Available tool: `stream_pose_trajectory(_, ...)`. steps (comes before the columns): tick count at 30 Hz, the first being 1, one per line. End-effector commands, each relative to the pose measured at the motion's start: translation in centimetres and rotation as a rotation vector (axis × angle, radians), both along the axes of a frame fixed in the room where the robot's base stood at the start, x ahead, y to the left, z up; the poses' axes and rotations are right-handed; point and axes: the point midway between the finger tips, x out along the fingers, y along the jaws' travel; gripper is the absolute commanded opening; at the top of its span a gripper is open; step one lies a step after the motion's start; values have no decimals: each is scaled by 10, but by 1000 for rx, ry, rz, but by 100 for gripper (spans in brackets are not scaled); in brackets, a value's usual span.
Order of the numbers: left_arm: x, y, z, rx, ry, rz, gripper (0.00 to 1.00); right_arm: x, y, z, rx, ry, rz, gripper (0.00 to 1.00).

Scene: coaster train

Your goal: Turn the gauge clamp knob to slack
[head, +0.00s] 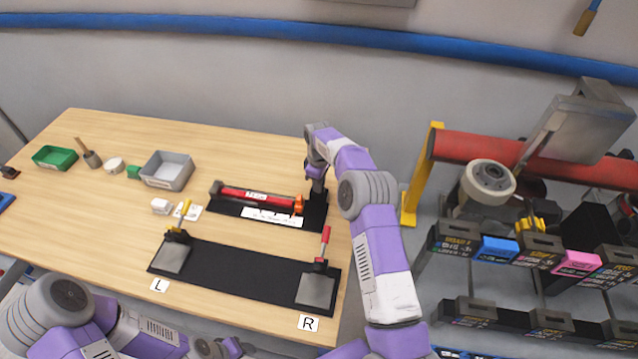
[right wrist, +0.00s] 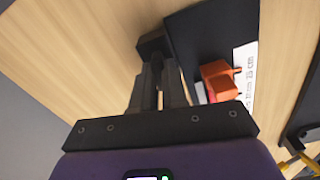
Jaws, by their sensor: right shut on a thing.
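The gauge is a red bar (head: 257,197) with an orange sliding piece (head: 298,205), on a black base at the right of the table. The orange piece also shows in the right wrist view (right wrist: 219,80), beside the fingers and apart from them. My right gripper (head: 317,186) is at the gauge's right end, pointing down. In the right wrist view its fingers (right wrist: 160,84) are close together over a dark block (right wrist: 152,46) at the base's edge. It is shut on a dark part that I take to be the clamp knob, mostly hidden between the fingers.
In front lies a black mat (head: 235,272) with grey plates, a yellow-handled clamp (head: 182,215) and a red-handled clamp (head: 325,245). A grey bin (head: 167,170) and green tray (head: 55,158) stand at left. A rack (head: 540,255) stands right of the table.

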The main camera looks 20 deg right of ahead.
Motion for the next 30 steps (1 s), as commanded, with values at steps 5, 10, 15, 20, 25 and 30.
stream_pose_trajectory(5,0,0,0,0,0,0,53,1,0,1,0,-3,-1,19)
stream_pose_trajectory(10,0,0,0,0,0,0,53,0,0,1,-1,-2,-2,38)
stream_pose_trajectory(15,0,0,0,0,0,0,53,0,0,0,0,-1,-2,38)
stream_pose_trajectory(20,0,0,0,0,0,0,53,1,0,8,-1,-3,-2,38)
stream_pose_trajectory(25,0,0,1,0,0,0,53,1,0,36,-1,-5,-1,38)
stream_pose_trajectory(30,0,0,2,0,0,0,53,1,0,62,0,-4,-2,38)
